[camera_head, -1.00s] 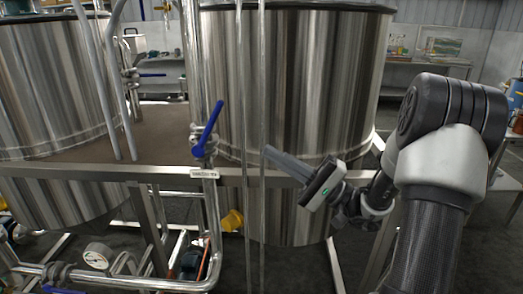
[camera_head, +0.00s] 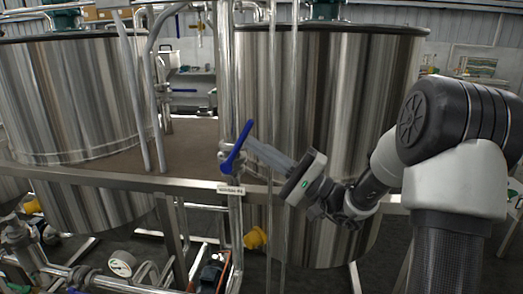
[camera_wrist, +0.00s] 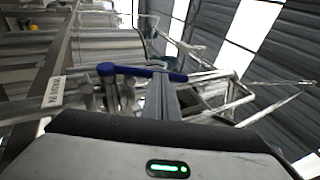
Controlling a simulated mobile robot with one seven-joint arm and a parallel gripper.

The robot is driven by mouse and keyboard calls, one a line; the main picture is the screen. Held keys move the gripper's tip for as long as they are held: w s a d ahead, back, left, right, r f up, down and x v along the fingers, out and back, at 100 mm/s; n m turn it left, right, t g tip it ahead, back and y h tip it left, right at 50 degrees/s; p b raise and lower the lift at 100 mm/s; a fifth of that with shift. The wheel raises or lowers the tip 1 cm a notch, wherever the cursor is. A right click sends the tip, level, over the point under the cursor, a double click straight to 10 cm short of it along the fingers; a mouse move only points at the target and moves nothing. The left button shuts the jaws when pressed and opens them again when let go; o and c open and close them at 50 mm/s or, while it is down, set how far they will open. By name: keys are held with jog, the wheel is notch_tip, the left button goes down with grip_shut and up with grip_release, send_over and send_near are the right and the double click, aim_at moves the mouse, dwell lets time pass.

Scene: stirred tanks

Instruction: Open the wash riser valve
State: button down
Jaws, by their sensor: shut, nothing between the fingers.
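The valve with a blue lever (camera_head: 237,147) sits on the vertical steel pipe in front of the right tank. Its lever slants up and to the right in the head view. A small white label (camera_head: 231,190), too blurred to read surely, is just below it. My gripper (camera_head: 252,145) is shut and empty, its long grey fingers pointing left, with the tips at the lever's right side. In the wrist view the blue lever (camera_wrist: 135,71) lies across the tips of my gripper (camera_wrist: 162,80). They are touching or very close; I cannot tell which.
Two steel tanks, left (camera_head: 70,100) and right (camera_head: 345,100), stand behind a horizontal steel frame rail (camera_head: 110,180). Thin vertical pipes (camera_head: 296,80) run close by my fingers.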

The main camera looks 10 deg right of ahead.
aim_at(245, 137)
jog(key=r+g+h+p, duration=0.1)
jog(key=a+r+n+g+p, duration=0.1)
jog(key=p, duration=0.1)
jog(key=shift+w+r+h, duration=0.1)
jog(key=shift+h, duration=0.3)
jog(key=shift+w+a+r+g+h+p, duration=0.2)
jog(key=shift+a+h, duration=0.1)
jog(key=shift+a, duration=0.15)
jog(key=shift+w+a+r+g+h+p, duration=0.1)
jog(key=shift+a+r+h, duration=0.15)
jog(key=shift+a, duration=0.2)
jog(key=shift+a+f+h, duration=0.1)
jog(key=shift+h, duration=0.15)
jog(key=shift+f, duration=0.1)
